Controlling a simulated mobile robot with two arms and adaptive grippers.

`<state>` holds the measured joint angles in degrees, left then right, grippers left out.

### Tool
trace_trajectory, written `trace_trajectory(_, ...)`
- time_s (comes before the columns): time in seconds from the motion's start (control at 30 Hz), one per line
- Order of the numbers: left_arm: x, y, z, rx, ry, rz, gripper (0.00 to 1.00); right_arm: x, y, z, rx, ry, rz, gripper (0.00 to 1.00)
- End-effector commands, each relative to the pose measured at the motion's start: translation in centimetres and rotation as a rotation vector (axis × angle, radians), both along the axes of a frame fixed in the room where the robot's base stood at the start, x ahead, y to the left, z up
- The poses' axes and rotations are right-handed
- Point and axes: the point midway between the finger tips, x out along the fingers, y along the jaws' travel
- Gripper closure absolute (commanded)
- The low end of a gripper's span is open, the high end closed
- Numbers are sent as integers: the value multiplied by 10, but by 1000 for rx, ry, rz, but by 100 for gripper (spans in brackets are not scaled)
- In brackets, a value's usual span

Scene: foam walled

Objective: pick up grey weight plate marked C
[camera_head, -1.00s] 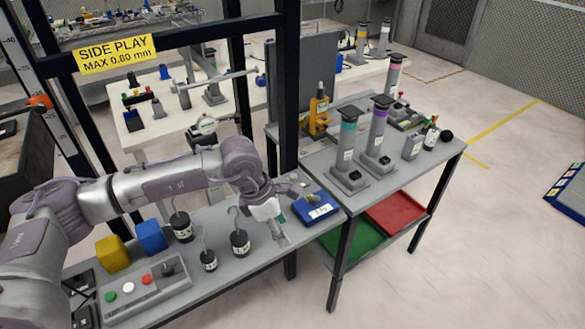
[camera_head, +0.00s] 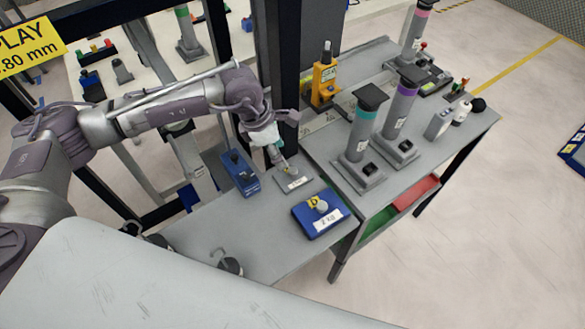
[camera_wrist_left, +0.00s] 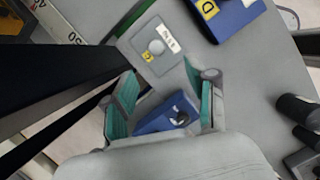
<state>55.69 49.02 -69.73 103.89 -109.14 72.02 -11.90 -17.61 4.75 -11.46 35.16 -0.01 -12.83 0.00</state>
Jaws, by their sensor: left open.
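The grey weight plate (camera_head: 294,181) lies flat on the grey bench, with a knob, a white label and a small yellow tag. Its letter is too small to read. It also shows in the left wrist view (camera_wrist_left: 146,60), just beyond the fingertips. My left gripper (camera_head: 281,163) is open and empty, with its fingertips close to the plate's far-left side in the head view. In the left wrist view its two teal-padded fingers (camera_wrist_left: 164,88) stand apart, with the knob beyond them. I cannot tell whether a fingertip touches the plate. My right gripper is not in view.
A blue plate marked D (camera_head: 318,213) lies close by on the right. A blue block with a dark knob (camera_head: 240,172) stands on the left. A black post (camera_head: 280,70) rises behind the gripper. Column gauges (camera_head: 360,140) stand on the adjoining bench. A hook weight (camera_head: 229,264) is in front.

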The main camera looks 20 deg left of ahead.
Motion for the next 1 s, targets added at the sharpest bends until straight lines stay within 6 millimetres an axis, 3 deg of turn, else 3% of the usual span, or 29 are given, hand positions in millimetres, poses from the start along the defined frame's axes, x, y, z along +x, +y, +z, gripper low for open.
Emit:
trace_trajectory(0.1, 3, -7, -21, 1, 3, -1, 43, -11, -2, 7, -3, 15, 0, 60)
trace_trajectory(0.2, 6, -11, -36, -1, 2, -1, 43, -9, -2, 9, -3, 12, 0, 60)
trace_trajectory(0.53, 12, -21, -62, 0, 2, -1, 43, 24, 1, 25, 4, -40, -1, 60)
trace_trajectory(0.73, 17, -29, -89, -1, 2, -1, 43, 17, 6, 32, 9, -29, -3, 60)
trace_trajectory(1.0, 19, -30, -96, -1, -1, -1, 43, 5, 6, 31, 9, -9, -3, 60)
